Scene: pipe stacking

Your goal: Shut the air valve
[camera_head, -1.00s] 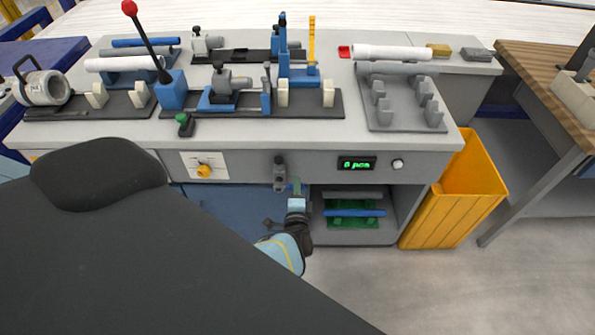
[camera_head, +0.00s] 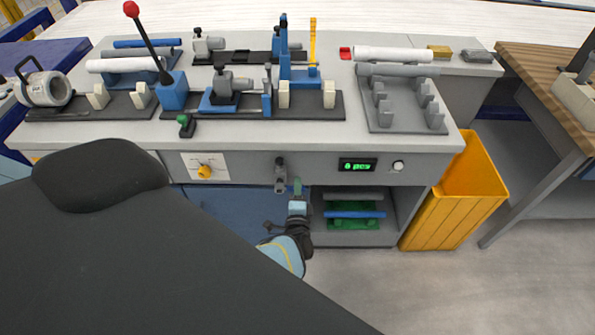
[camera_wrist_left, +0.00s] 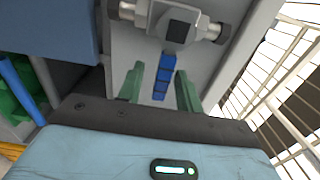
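The air valve appears to be the grey fitting (camera_head: 280,174) on the bench's front panel, right of a yellow knob. In the left wrist view the grey valve body (camera_wrist_left: 180,28) has a dark square centre, and a segmented blue lever (camera_wrist_left: 163,78) extends from it towards my gripper. My left gripper (camera_head: 297,187) is just right of the fitting in the head view. In the wrist view its two green fingers (camera_wrist_left: 159,88) are apart, one on each side of the lever, with gaps visible. Whether the lever lies fully between them in depth is unclear. My right gripper is not in view.
A yellow knob (camera_head: 204,172) on a white plate and a green display (camera_head: 358,165) are on the same panel. Below is an open shelf with a blue pipe (camera_head: 354,214). A yellow bin (camera_head: 455,200) stands right of the bench (camera_head: 235,132). Fixtures and pipes crowd the benchtop.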

